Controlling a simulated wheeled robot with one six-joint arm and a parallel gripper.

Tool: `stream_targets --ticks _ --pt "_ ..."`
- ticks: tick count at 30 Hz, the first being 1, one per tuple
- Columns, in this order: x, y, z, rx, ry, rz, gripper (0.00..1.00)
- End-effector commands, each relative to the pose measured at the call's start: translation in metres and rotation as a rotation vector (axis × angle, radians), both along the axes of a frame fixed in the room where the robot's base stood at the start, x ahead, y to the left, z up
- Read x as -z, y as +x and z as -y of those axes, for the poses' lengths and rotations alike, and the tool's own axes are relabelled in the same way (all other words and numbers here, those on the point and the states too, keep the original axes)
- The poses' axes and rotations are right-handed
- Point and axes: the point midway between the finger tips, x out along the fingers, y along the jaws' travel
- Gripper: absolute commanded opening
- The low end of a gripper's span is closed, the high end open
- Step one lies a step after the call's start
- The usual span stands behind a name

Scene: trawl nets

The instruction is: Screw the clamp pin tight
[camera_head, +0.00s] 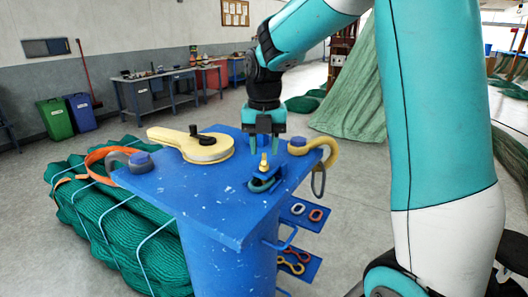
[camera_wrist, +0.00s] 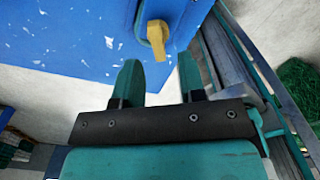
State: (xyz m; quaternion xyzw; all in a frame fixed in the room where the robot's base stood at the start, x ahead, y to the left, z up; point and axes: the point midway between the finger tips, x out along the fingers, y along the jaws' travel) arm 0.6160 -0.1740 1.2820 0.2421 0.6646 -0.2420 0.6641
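The clamp pin (camera_head: 264,161) is a small brass-coloured pin standing up from a blue-green clamp (camera_head: 266,184) near the right part of the blue stand's top (camera_head: 205,190). In the wrist view the pin (camera_wrist: 157,38) shows as a yellow bar with a flat tip, just beyond the fingertips. My gripper (camera_head: 267,148) points down over the clamp. In the wrist view its two green fingers (camera_wrist: 158,70) are spread apart with nothing between them. The pin lies ahead of the gap, and no contact with it shows.
A yellow lever tool (camera_head: 205,150) lies at the top's back. A yellow shackle (camera_head: 325,152) is at the right corner, a grey shackle (camera_head: 120,157) with orange strap at the left. Side shelves hold rings (camera_head: 298,209). A bundled green net (camera_head: 110,225) lies beside the stand.

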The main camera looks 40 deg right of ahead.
Motion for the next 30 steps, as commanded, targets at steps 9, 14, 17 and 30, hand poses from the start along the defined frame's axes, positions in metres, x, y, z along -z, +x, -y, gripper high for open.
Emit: stream_targets --ticks 9,14,17,30 --pt "0.027 0.0 0.0 0.0 0.0 0.0 0.37" --pt "0.028 0.0 0.0 0.0 0.0 0.001 0.37" --pt "0.028 0.0 0.0 0.0 -0.001 0.001 0.35" --pt "0.028 0.0 0.0 0.011 -0.001 0.001 0.0"
